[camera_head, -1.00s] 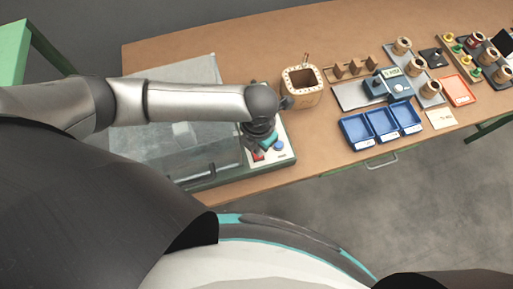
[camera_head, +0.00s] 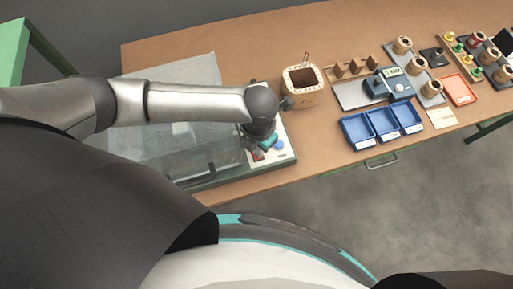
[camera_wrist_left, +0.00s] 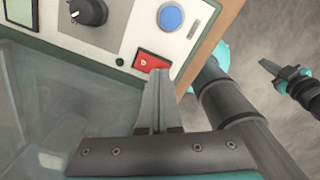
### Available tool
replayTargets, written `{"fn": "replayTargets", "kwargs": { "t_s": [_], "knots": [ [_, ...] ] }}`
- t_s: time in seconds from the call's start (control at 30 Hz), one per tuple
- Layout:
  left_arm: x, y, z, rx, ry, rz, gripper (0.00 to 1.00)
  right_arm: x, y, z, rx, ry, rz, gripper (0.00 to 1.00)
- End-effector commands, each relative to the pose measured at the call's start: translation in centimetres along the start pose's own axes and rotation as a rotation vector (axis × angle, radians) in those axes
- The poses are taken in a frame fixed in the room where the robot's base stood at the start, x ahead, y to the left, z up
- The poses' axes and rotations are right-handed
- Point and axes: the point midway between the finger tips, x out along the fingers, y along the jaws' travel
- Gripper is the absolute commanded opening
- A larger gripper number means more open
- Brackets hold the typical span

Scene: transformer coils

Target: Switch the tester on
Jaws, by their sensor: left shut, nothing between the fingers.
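The tester (camera_head: 284,152) is at the bench's front edge, with a light control panel and a clear cover (camera_head: 205,160) to its left. In the left wrist view its panel (camera_wrist_left: 120,35) carries a black knob (camera_wrist_left: 88,12), a round blue button (camera_wrist_left: 171,18) and a red rocker switch (camera_wrist_left: 148,61). My left gripper (camera_wrist_left: 158,73) is shut and empty. Its fingertips overlap the switch's lower right part in the picture; I cannot tell whether they touch. In the head view the left gripper (camera_head: 259,149) is over the panel. My right gripper (camera_wrist_left: 272,68) shows at the right.
A small dark lamp (camera_wrist_left: 120,61) is beside the switch. Blue trays (camera_head: 383,124), a small meter (camera_head: 392,83) and several coils stand farther right. Floor is open in front of the bench.

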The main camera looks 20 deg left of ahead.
Motion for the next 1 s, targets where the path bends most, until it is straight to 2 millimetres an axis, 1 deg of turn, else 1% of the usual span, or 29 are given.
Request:
{"fn": "replayTargets", "kwargs": {
  "t_s": [0.73,0.87,1.0],
  "knots": [
    [1.2,0.0,0.0,0.0,0.0,0.0,0.0,0.7,0.0,0.1,0.0,-0.001,0.0,0.0],
    [0.9,0.0,0.0,0.0,0.001,0.001,0.0,0.5,0.0,0.1,0.0,-0.001,0.0,0.0],
    [0.0,0.0,0.0,0.0,0.0,0.001,0.0,-0.5,0.0,0.0,0.0,-0.001,0.0,0.0]
  ]
}}
